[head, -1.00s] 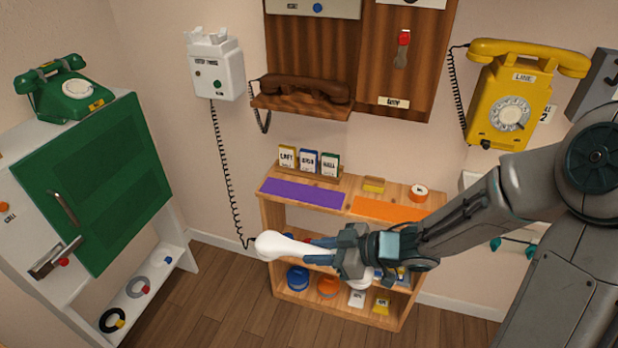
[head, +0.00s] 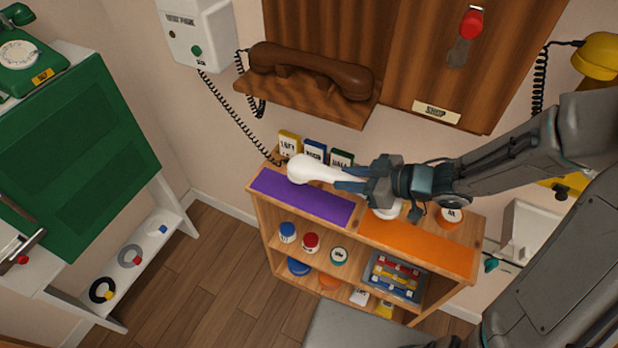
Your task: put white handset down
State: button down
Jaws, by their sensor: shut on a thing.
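The white handset (head: 308,170) is held in my gripper (head: 348,181), which is shut on it. Its rounded end points left over the back of the purple mat (head: 300,196), and its other end (head: 386,211) shows below the gripper by the orange mat (head: 425,248). I cannot tell whether it touches the shelf top. A black coiled cord runs from the handset's left end up to the white wall phone (head: 197,30), whose top is cut off by the frame edge.
Labelled yellow, blue and green cards (head: 315,150) stand behind the handset. An orange-and-white roll (head: 450,215) sits right of the gripper. A brown handset (head: 310,68) rests on a wall ledge above. The purple mat's front part is bare.

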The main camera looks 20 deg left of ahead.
jog(key=b+x, duration=0.1)
jog(key=x, duration=0.3)
jog(key=w+b+x, duration=0.1)
jog(key=x, duration=0.3)
jog(key=f+b+x, duration=0.1)
jog(key=b+x, duration=0.1)
jog(key=x, duration=0.3)
jog(key=shift+w+d+f, duration=0.15)
jog(key=shift+w+d, duration=0.1)
jog(key=shift+f+b, duration=0.65)
jog(key=shift+f, duration=1.3)
jog(key=shift+f, duration=0.1)
jog(key=shift+f, duration=0.15)
jog(key=c, duration=1.1)
grip_release()
